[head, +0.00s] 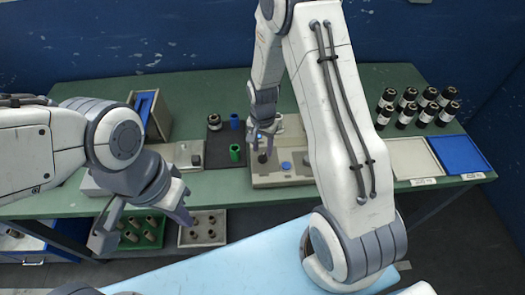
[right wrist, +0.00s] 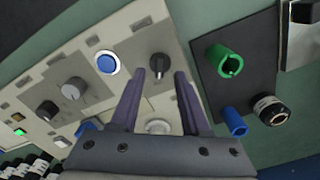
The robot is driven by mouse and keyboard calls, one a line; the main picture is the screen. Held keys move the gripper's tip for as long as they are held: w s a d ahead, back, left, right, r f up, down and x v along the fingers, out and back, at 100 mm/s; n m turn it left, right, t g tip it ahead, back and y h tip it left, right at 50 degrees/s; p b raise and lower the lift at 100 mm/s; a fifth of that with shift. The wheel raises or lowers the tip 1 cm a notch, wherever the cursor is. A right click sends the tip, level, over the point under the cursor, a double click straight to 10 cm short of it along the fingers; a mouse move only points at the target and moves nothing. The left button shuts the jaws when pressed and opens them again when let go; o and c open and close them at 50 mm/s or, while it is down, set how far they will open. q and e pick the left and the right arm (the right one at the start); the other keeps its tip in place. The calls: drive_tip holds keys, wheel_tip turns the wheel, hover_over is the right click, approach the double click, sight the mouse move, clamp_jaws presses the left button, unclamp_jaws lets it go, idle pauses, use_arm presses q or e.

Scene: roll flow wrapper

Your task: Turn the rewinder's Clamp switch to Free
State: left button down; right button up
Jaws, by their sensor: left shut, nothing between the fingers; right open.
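The rewinder (head: 262,180) is a cream panel unit on the green bench, below my right gripper. In the right wrist view, a dark rotary knob (right wrist: 160,66) on its panel lies between my open right fingertips (right wrist: 160,74). It looks like the Clamp switch, but no label is legible. I cannot tell whether the fingers touch it. In the head view, the right gripper (head: 262,138) points down over the panel, near the dark knob (head: 262,158). My left gripper (head: 182,213) is shut and empty, in front of the bench's near edge at left.
A blue button (right wrist: 107,63) and grey knobs (right wrist: 73,88) share the panel. Beside it, a dark mat (right wrist: 215,85) holds green (right wrist: 225,62) and blue (right wrist: 235,122) cylinders. Several black bottles (head: 428,108) and two trays (head: 414,160) stand at right.

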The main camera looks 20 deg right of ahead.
sight(262, 158)
drive_tip(key=shift+f, duration=1.5)
clamp_jaws()
drive_tip(key=shift+n, duration=0.4)
drive_tip(key=n, duration=0.5)
drive_tip(key=shift+n, duration=0.3)
drive_tip(key=n, duration=0.5)
drive_tip(key=shift+r+b, duration=0.1)
drive_tip(key=shift+b, duration=0.25)
drive_tip(key=shift+n, duration=0.4)
